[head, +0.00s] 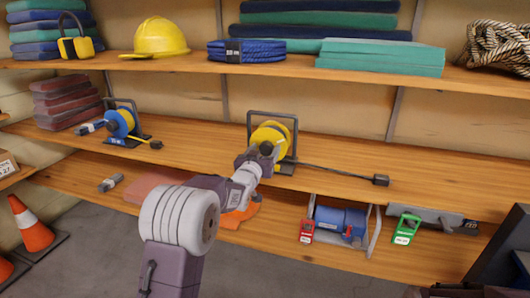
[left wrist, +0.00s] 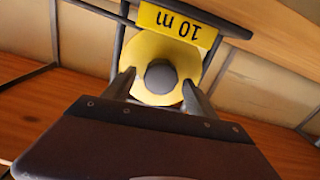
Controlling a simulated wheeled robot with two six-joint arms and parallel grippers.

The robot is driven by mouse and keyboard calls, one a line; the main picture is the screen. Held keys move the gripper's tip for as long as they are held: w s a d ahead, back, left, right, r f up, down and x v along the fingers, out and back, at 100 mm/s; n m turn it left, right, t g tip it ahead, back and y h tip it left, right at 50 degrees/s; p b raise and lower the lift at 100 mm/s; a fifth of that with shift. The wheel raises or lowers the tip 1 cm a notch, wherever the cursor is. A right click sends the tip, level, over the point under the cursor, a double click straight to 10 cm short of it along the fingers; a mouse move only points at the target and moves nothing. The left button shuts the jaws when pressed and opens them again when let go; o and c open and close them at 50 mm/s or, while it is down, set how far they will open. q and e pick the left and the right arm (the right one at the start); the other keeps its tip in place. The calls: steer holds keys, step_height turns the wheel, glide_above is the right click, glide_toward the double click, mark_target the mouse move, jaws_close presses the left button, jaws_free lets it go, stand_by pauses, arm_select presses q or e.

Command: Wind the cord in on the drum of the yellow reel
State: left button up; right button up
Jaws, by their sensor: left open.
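The yellow reel (head: 272,132) stands in a dark frame on the middle shelf. Its dark cord (head: 335,171) runs out to the right along the shelf and ends in a dark plug (head: 380,181). My left gripper (head: 266,150) is in front of the reel and partly covers the drum. In the left wrist view the yellow drum (left wrist: 160,49) faces me, with a round grey knob (left wrist: 160,77) between the fingertips of my open left gripper (left wrist: 158,80). I cannot tell whether the fingers touch the knob. An upside-down "10 m" label (left wrist: 178,25) is above the drum.
A blue reel (head: 120,123) with a yellow cord stands farther left on the same shelf. Below are a blue cylinder in a frame (head: 340,222), a red tag (head: 306,231) and a green tag (head: 406,229). Bare shelf (head: 440,192) lies right of the plug.

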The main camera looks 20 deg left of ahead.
arm_select(q)
steer(key=shift+w, duration=0.35)
steer(key=c, duration=1.4)
